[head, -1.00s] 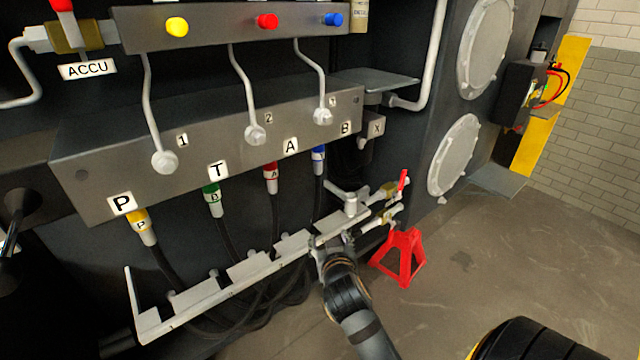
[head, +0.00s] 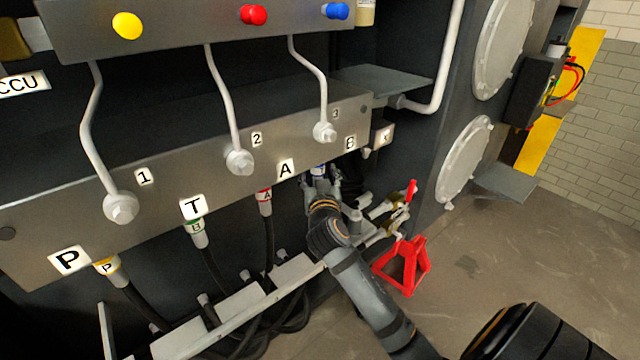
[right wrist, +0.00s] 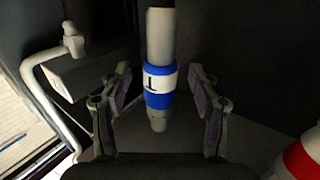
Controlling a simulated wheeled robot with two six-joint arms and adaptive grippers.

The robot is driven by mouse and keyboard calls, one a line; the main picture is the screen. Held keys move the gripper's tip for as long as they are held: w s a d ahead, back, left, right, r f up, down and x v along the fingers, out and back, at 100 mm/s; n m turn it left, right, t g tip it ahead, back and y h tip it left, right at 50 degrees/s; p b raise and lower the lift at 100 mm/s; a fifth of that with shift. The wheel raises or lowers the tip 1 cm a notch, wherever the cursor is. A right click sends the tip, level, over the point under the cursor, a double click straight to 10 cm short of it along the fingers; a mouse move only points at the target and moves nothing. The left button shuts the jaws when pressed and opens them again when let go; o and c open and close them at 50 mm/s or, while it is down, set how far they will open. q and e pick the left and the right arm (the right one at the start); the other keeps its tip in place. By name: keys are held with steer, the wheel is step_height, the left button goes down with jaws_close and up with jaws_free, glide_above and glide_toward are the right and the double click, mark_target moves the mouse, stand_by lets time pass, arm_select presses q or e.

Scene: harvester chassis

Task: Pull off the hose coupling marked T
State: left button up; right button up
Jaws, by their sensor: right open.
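The coupling marked T (right wrist: 161,86) has a blue band and a white label, with the T upside down in the right wrist view. In the head view its blue band (head: 318,170) shows under the port labelled B (head: 350,143), partly hidden by my gripper. My right gripper (head: 321,182) is open around it. In the right wrist view the fingers (right wrist: 158,92) stand on either side of the coupling, with gaps visible. The green-banded coupling (head: 197,231) under the port labelled T (head: 192,207) is marked B. My left gripper is not in view.
The red-banded coupling A (head: 265,200) is left of my right gripper, and the yellow-banded P (head: 108,267) is further left. A light rail (head: 250,312) runs below. A red stand (head: 403,265) is at the lower right. The valve block (head: 170,170) lies just above.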

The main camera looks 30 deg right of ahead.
steer(key=shift+x, duration=1.3)
steer(key=shift+a, duration=0.1)
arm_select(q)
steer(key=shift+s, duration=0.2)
arm_select(e)
jaws_close()
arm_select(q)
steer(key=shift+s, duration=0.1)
arm_select(e)
steer(key=shift+f, duration=0.1)
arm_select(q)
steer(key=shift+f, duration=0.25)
arm_select(e)
steer(key=shift+f, duration=0.25)
arm_select(q)
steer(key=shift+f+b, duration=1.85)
steer(key=shift+b, duration=0.2)
arm_select(e)
steer(key=shift+f, duration=2)
steer(key=shift+r, duration=0.1)
